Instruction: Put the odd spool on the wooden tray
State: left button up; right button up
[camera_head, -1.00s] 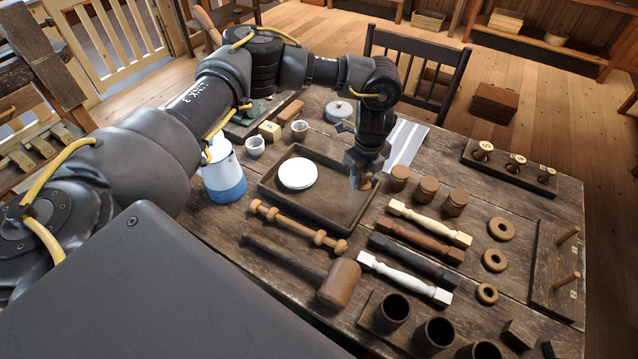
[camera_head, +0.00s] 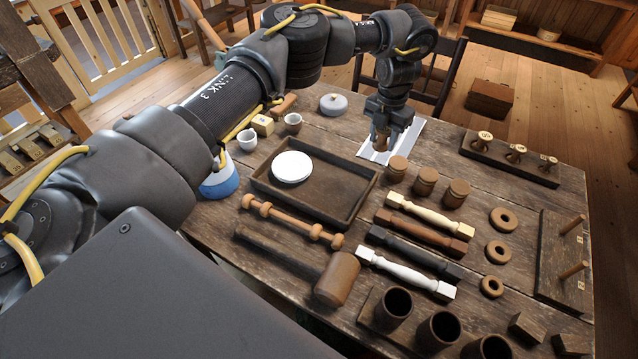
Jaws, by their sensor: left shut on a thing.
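My left gripper (camera_head: 383,132) is shut on a brown spool (camera_head: 381,144), which the fingers partly hide. It is beyond the tray's back right corner, above or at the pale striped sheet; I cannot tell if the spool touches it. The wooden tray (camera_head: 335,208) is a dark shallow rectangle with a white round dish (camera_head: 291,167) in its left part. Three brown spools stand upright in a row right of the tray: the left one (camera_head: 397,169), the middle one (camera_head: 425,182) and the right one (camera_head: 456,193). My right gripper is not in view.
The striped sheet (camera_head: 411,141) lies at the back. Turned spindles (camera_head: 415,233) and a wooden mallet (camera_head: 336,280) lie in front. Rings (camera_head: 503,220), a peg board (camera_head: 560,250) and dark cups (camera_head: 438,330) are at the right. The tray's right part is bare.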

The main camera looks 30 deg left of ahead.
pick_arm(q)
jog(key=s+a+f+p, duration=0.3)
jog(key=s+a+f, duration=0.1)
jog(key=s, duration=0.5)
send_over(337, 200)
jog(key=f, duration=0.2)
jog(key=w+f, duration=0.1)
jog(key=f, duration=0.1)
jog(key=shift+d+f+p, duration=0.15)
jog(key=shift+f+p, duration=0.1)
jog(key=shift+p, duration=0.1)
jog(key=shift+s+f, duration=0.55)
jog(key=shift+f, duration=0.1)
notch_tip(337, 200, down, 2)
jog(key=shift+s+f, duration=0.1)
jog(key=shift+f, duration=0.15)
jog(key=shift+a+f, duration=0.2)
jog(key=shift+f, duration=0.2)
